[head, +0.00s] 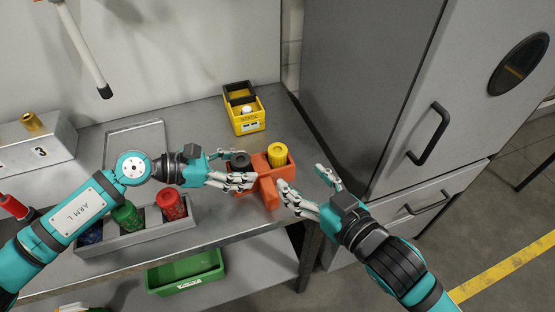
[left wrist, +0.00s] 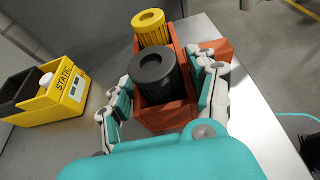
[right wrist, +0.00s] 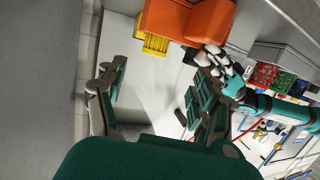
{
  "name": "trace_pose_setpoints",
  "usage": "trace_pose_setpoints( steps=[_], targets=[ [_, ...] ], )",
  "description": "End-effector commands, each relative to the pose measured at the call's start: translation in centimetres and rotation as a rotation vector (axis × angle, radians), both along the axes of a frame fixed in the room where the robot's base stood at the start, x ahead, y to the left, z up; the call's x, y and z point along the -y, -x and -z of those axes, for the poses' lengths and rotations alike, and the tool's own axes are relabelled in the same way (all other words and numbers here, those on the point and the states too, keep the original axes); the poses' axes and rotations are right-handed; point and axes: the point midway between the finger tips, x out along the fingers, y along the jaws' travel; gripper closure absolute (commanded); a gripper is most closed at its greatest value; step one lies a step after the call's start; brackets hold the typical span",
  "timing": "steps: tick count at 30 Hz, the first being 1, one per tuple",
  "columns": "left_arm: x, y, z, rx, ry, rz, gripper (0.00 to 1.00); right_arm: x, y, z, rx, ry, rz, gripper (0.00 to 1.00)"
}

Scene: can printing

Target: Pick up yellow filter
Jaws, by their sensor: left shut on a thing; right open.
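The yellow filter (head: 277,154) stands in the right part of an orange bin (head: 291,170), beside a black filter (head: 240,161). In the left wrist view the yellow filter (left wrist: 151,27) is behind the black filter (left wrist: 160,78), inside the bin (left wrist: 158,120). My left gripper (head: 252,181) has its fingers along both sides of the bin at the black filter's end and is shut on the bin. My right gripper (head: 306,190) is open and empty, just right of the bin, apart from the yellow filter. In the right wrist view the bin (right wrist: 208,20) is beyond its open fingers (right wrist: 150,82).
A yellow STATIC bin (head: 250,122) stands behind the orange bin. A grey tray (head: 140,238) with blue, green and red filters is at the left front. A grey cabinet (head: 375,95) rises on the right. A green bin (head: 185,272) is on the lower shelf.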

Motion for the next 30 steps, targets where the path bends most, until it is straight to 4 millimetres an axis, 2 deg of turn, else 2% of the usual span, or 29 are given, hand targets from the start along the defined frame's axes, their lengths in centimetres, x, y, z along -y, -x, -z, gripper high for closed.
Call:
trace_pose_setpoints(
  steps=[4,12,20,27,30],
  targets=[
    [0.0,0.0,0.0,0.002,-0.001,0.001,0.89,0.0,-0.3,-0.2,0.017,-0.011,0.028,0.31],
    [0.0,0.0,0.0,0.001,0.000,0.000,0.89,-1.9,-4.4,0.6,0.021,-0.010,0.030,0.31],
    [0.0,0.0,0.0,0.002,-0.001,0.000,0.89,-2.7,-6.2,1.1,0.018,-0.008,0.028,0.31],
    [0.0,0.0,0.0,0.001,0.000,0.000,0.89,-3.9,-9.5,1.5,0.018,-0.009,0.029,0.31],
    [0.0,0.0,0.0,0.001,0.000,0.000,0.89,-4.3,-10.3,1.7,0.017,-0.008,0.028,0.31]
  ],
)
